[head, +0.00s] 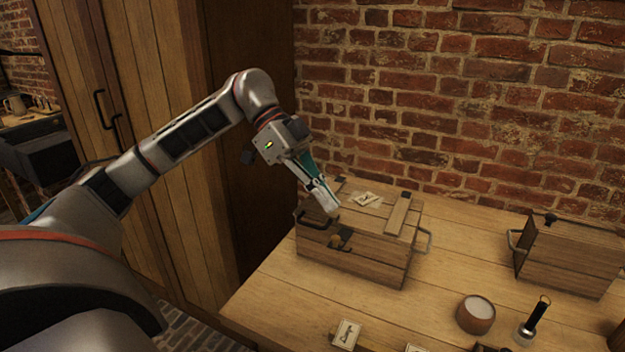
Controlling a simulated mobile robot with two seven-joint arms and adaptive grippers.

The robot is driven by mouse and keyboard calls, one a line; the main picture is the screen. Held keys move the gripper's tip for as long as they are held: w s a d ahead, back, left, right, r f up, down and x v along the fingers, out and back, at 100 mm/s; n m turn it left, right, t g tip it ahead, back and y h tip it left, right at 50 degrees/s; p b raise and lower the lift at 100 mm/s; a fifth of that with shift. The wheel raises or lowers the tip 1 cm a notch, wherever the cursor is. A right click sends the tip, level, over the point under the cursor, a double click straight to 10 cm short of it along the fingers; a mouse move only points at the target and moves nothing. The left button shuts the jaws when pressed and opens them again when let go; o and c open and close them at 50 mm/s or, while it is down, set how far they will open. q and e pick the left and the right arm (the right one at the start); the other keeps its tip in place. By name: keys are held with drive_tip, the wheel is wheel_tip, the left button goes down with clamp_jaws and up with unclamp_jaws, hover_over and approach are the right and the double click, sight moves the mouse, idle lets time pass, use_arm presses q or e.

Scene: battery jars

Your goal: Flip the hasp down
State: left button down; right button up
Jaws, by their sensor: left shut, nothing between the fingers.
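A wooden box (375,258) with a closed plank lid and metal side handles stands at the left part of the table. A dark hasp (342,238) shows on its front near the top edge, left of the middle; its exact angle is hard to tell at this size. My left gripper (331,206) is shut and empty. Its fingertips are at the front edge of the lid, just above the hasp; I cannot tell whether they touch it. My right gripper is not in view.
A second wooden box (570,258) with a side handle stands at the right. A round wooden jar (476,314), a dark-handled tool (534,320) and a small card (346,334) lie in front. A brick wall (470,90) is behind, tall wooden doors (160,130) are at the left.

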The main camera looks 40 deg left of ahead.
sight(342, 233)
use_arm(q)
drive_tip(key=f, duration=0.3)
drive_tip(key=d+f, duration=0.1)
drive_tip(key=shift+s+f+b, duration=0.2)
drive_tip(key=shift+f+b, duration=0.1)
drive_tip(key=shift+f, duration=0.05)
